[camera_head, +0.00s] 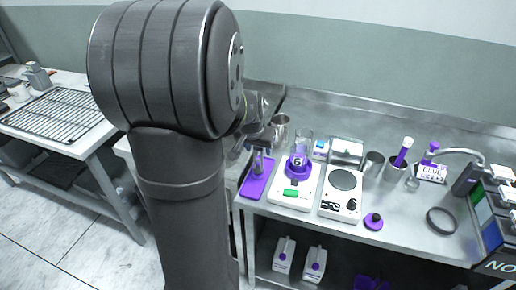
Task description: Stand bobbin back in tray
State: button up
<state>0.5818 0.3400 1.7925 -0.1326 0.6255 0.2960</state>
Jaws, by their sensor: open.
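The purple tray (254,190) lies flat at the left end of the steel bench. A small grey upright piece (258,163), which looks like the bobbin, stands at the tray's far part; it is too small to make out in detail. My gripper (247,147) is just above and to the left of that piece, partly hidden behind my arm. It is open, and I see nothing held in it. I cannot tell whether its fingers touch the piece.
A white device with a purple ring and glass beaker (304,146) stands right of the tray, beside a hotplate (342,181). A metal cup (279,130) is behind. A purple weight-like piece (373,221) and black ring (441,221) lie farther right. Bench space between them is clear.

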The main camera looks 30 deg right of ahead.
jog(key=v, duration=1.2)
jog(key=shift+f, duration=0.15)
jog(key=x, duration=1.2)
jog(key=shift+f, duration=0.15)
notch_tip(320, 180, up, 2)
jog(key=shift+r, duration=0.6)
